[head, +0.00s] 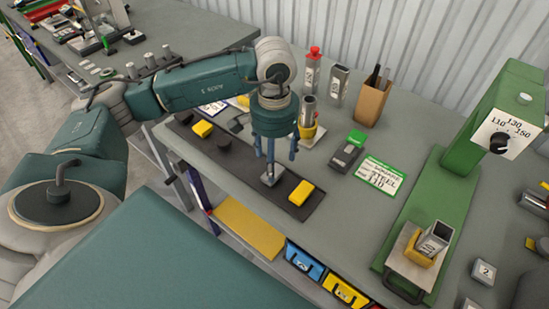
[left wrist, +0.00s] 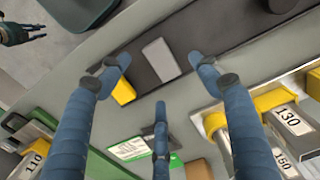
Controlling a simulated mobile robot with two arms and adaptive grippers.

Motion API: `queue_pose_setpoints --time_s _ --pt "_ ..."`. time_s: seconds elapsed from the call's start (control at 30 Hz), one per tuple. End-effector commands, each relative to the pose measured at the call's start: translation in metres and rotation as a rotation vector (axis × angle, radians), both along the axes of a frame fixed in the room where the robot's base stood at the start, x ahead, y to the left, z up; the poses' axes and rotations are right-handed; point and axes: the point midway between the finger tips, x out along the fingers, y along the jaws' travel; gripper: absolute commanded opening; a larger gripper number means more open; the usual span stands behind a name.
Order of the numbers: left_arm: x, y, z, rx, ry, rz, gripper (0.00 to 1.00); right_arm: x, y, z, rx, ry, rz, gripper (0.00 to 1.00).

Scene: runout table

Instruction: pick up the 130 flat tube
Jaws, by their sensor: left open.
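The tube labelled 130 (left wrist: 292,122) stands in a yellow holder (left wrist: 272,99) at the right of the left wrist view. In the head view it seems hidden behind my left arm. My left gripper (head: 273,158) is open and empty, pointing down above a small grey block on the dark mat. In the left wrist view its fingers (left wrist: 165,85) are spread, with the 130 tube outside them to the right. A dark gripper, seemingly my right one (left wrist: 20,35), shows at the top left of that view; its opening is unclear.
A yellow block (head: 300,193) lies on the dark mat (head: 235,168). A green press (head: 440,200) stands right, holding another tube (head: 435,238).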

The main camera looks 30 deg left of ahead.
Motion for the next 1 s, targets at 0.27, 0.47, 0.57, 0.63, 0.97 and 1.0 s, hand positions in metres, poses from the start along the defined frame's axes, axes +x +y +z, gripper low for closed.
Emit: queue_pose_setpoints --time_s 0.27,0.47,0.57,0.63,0.97,1.0 --pt "-0.002 -0.002 -0.022 -0.002 0.004 -0.001 0.64 -0.021 -0.001 0.013 -0.002 0.028 0.002 0.26" --pt "-0.003 -0.004 -0.053 -0.003 0.004 0.0 0.64 0.009 0.002 0.031 0.003 -0.015 0.002 0.26" --pt "-0.002 -0.004 -0.062 -0.003 0.0 0.0 0.64 0.016 0.003 0.034 0.004 -0.026 0.002 0.26" --pt "-0.002 -0.004 -0.065 -0.003 -0.001 -0.001 0.64 0.015 0.003 0.034 0.004 -0.024 0.002 0.26" --pt "-0.001 -0.004 -0.065 -0.003 -0.002 -0.001 0.34 -0.003 0.002 0.031 0.002 0.004 0.002 0.26" --pt "-0.001 -0.004 -0.065 -0.003 -0.002 -0.001 0.26 -0.004 0.002 0.031 0.003 0.006 0.002 0.26"
